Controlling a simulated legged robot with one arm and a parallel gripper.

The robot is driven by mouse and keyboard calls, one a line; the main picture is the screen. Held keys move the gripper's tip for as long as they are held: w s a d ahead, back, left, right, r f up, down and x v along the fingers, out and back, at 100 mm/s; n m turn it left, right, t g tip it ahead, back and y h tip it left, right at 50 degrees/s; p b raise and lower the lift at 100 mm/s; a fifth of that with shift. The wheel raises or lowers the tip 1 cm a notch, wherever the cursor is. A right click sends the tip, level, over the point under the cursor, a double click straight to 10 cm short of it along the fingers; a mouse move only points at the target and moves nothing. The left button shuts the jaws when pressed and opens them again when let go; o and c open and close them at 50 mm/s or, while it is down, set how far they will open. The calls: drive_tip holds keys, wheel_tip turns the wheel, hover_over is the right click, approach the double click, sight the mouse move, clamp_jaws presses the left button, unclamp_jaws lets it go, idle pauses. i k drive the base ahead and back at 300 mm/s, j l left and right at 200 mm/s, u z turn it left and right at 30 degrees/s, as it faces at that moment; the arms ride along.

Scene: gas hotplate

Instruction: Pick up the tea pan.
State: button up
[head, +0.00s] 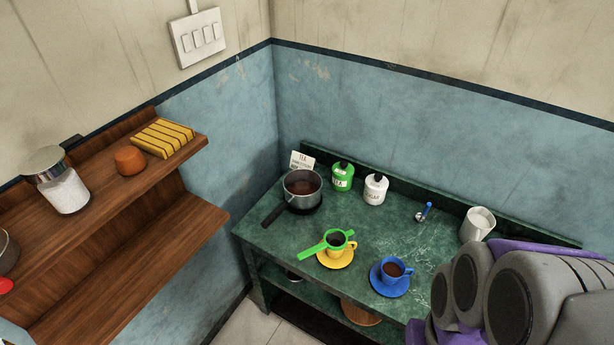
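The tea pan (304,190) is a dark metal pan with brown liquid inside. It stands upright at the back left of the green counter (300,236), and its dark handle (274,213) points toward the front left, near the counter's left edge. Grey and purple parts of my arm fill the lower right of the head view, over the counter's right end. My gripper's fingers do not show, so I cannot see their state. Nothing of mine touches the pan.
A green strainer (328,244) rests on a yellow cup with a yellow saucer (336,261). A blue cup (393,270) is on a blue saucer. A green tea jar (342,177), white sugar jar (376,189) and white jug (477,224) stand behind. Wooden shelves (130,240) are left.

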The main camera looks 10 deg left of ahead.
sight(302, 187)
drive_tip(key=k+j+u, duration=0.1)
drive_tip(key=k+j, duration=0.25)
drive_tip(key=k+j+u, duration=0.15)
drive_tip(key=k+j, duration=0.2)
drive_tip(key=j, duration=0.15)
drive_tip(key=u, duration=1.35)
